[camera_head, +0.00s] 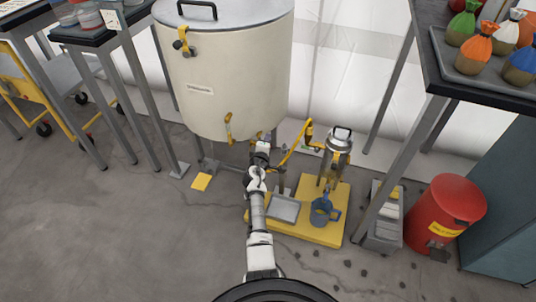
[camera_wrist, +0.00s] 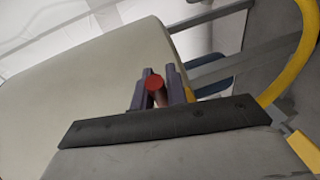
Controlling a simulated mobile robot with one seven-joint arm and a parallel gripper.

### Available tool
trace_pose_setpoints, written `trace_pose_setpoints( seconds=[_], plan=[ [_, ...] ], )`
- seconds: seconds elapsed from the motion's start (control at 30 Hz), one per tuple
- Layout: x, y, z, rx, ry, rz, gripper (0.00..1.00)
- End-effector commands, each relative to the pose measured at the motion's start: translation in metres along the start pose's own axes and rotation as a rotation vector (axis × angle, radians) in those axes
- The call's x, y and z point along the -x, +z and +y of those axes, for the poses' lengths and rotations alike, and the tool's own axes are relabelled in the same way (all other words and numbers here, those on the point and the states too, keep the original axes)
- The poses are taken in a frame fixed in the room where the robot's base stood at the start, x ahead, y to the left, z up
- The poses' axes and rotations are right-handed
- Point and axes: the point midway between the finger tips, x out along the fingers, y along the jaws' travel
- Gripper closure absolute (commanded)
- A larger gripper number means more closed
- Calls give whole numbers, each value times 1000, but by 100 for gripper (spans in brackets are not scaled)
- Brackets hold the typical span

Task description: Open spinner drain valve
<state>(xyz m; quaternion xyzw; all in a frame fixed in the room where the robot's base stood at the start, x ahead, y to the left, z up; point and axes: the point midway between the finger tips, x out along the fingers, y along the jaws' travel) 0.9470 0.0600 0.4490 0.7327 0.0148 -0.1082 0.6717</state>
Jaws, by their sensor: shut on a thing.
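My gripper (camera_head: 262,150) is low at the right underside of a large cream tank (camera_head: 222,85) with a grey lid. In the wrist view my gripper's fingers (camera_wrist: 160,90) are shut around a rod-like handle with a round red end (camera_wrist: 156,83). The valve body behind it is hidden by the fingers and my arm. A yellow hose (camera_head: 294,155) runs up from near my gripper; it also shows in the wrist view (camera_wrist: 300,60). A small steel canister (camera_head: 339,142) with a top handle stands on a yellow base (camera_head: 318,233) to the right.
A blue jug (camera_head: 322,212) and a grey tray (camera_head: 285,210) are on the yellow base. A red bin (camera_head: 446,212) stands at the right. Tables flank both sides. The grey floor at the front left is clear.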

Motion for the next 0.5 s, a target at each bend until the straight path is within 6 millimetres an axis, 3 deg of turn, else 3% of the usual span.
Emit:
trace_pose_setpoints(
  seconds=[0.5],
  plan=[
    [7,-6,-10,-48,21,-263,100]
  ],
)
